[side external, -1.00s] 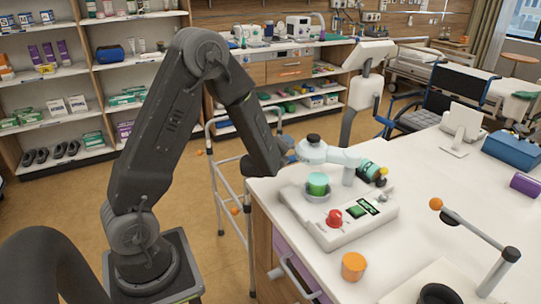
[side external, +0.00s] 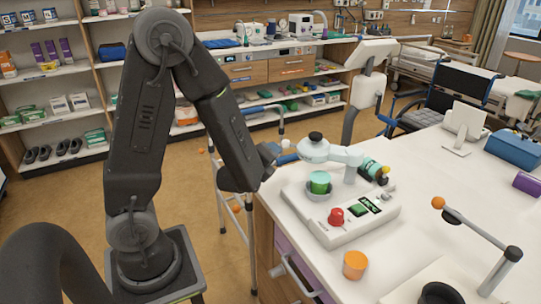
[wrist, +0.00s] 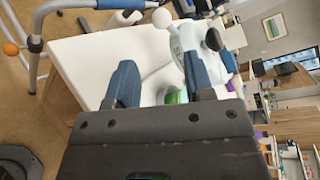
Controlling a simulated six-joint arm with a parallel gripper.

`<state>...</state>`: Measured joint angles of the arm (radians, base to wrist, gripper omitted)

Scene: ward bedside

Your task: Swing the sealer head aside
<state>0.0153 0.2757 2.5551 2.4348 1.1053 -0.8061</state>
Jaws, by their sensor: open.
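The sealer has a white base (side external: 345,222) on the counter and a pale head (side external: 333,153) on an arm over a green-topped cup (side external: 319,183). A black knob (side external: 315,137) tops the head's left end; it also shows in the wrist view (wrist: 213,40). My gripper (side external: 286,153) is open just left of the head, near its height. In the wrist view its blue fingers (wrist: 158,66) stand apart, with a pale ball (wrist: 162,18) beyond the gap. I cannot tell whether a finger touches the head. The fingers partly hide the sealer.
On the base are a red knob (side external: 336,217) and a green button. An orange cup (side external: 355,264) stands in front, and a jointed rod with an orange ball (side external: 438,202) is at right. A walking frame (side external: 216,172) stands left of the counter (side external: 430,170).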

